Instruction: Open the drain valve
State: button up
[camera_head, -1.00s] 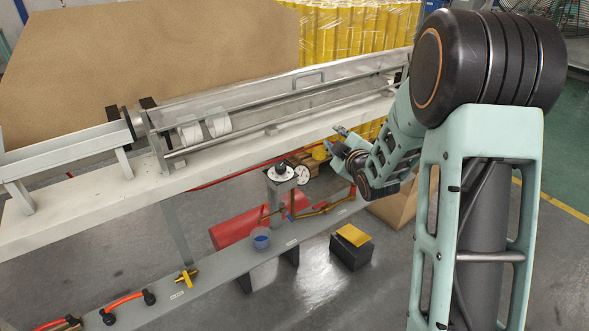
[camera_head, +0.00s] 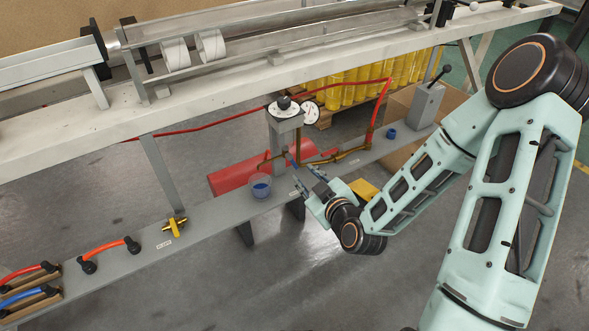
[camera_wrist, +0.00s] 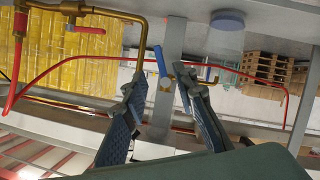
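A small blue lever (camera_wrist: 160,61) stands on a brass fitting in the wrist view, just beyond and between my fingertips. I take it for the drain valve's handle; no label on it is readable. In the head view a small blue piece (camera_head: 290,160) shows by the brass pipe near the gauge post, just ahead of my fingers. My gripper (camera_head: 305,180) reaches toward it from the lower right. In the wrist view my gripper (camera_wrist: 157,95) is open, its two textured fingers apart with nothing between the pads.
A clear cup (camera_head: 260,186) with blue contents stands on the grey shelf (camera_head: 215,213), left of my gripper. A post with a gauge (camera_head: 309,112), a red cylinder (camera_head: 228,178) and a red-handled valve (camera_wrist: 88,30) are close by. The white beam (camera_head: 60,140) runs above.

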aim_at(295, 165)
jog(key=b+x, duration=0.3)
jog(key=x, duration=0.6)
jog(key=shift+w+a, duration=0.15)
jog(key=shift+c, duration=0.3)
grip_shut()
